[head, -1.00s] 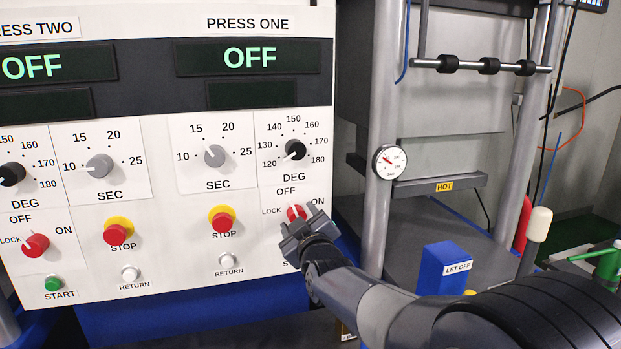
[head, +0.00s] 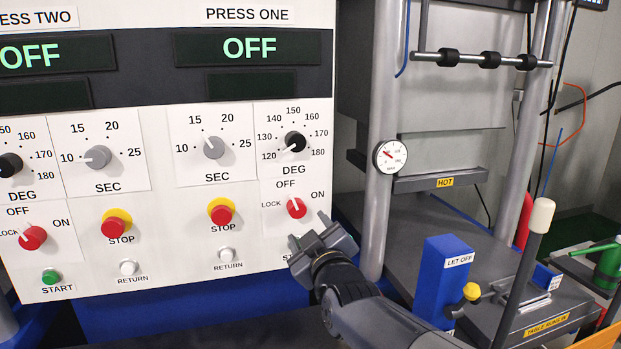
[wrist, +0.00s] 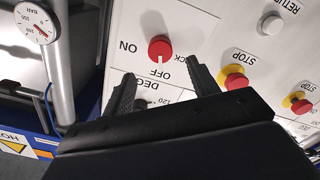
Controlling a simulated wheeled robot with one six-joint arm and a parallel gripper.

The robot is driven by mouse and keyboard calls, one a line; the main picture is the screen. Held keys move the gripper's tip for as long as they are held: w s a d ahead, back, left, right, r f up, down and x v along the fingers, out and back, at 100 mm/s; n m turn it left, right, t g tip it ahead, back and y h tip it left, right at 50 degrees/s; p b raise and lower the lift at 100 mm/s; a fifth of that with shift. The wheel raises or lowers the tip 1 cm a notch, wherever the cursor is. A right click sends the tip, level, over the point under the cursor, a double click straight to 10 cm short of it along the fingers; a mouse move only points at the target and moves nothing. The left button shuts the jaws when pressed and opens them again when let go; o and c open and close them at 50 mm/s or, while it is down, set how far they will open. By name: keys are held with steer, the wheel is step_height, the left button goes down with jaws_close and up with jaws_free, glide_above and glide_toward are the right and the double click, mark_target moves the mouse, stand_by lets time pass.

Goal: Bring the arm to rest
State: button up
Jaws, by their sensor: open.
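My gripper (head: 324,244) is open and empty, in front of the lower right corner of the white control panel (head: 180,270) in the head view. It is just below and right of press one's red OFF/LOCK/ON knob (head: 296,208), apart from it. In the wrist view the gripper's fingers (wrist: 157,88) are spread, with the red knob (wrist: 160,48) beyond them. Both press displays (head: 250,48) read OFF. My gripper hides the start button of press one.
To the right stand the press column (head: 383,130) with a round gauge (head: 390,156), a HOT plate (head: 440,181), a blue LET OFF block (head: 446,280) and a lever with a pale knob (head: 541,214).

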mark_target(298, 211)
steer(key=p+x, duration=0.2)
steer(key=x, duration=0.5)
steer(key=shift+w+a, duration=0.1)
steer(key=shift+w, duration=0.2)
steer(key=shift+w+a+r+p, duration=0.1)
steer(key=shift+w+p, duration=0.2)
steer(key=shift+w, duration=0.05)
steer(key=shift+s+r+m+p, duration=0.1)
steer(key=shift+s+m+p, duration=0.05)
steer(key=shift+m+p, duration=0.7)
steer(key=m+p, duration=0.2)
steer(key=p, duration=0.1)
steer(key=shift+m, duration=0.35)
steer(key=m+p, duration=0.4)
steer(key=p, duration=0.2)
steer(key=shift+p, duration=0.35)
steer(key=b+v, duration=0.1)
steer(key=v, duration=0.2)
steer(key=b+v, duration=0.1)
steer(key=shift+s+f+b, duration=0.3)
steer(key=shift+s+b, duration=0.05)
steer(key=shift+s, duration=0.05)
steer(key=shift+v, duration=0.95)
steer(key=shift+r, duration=0.15)
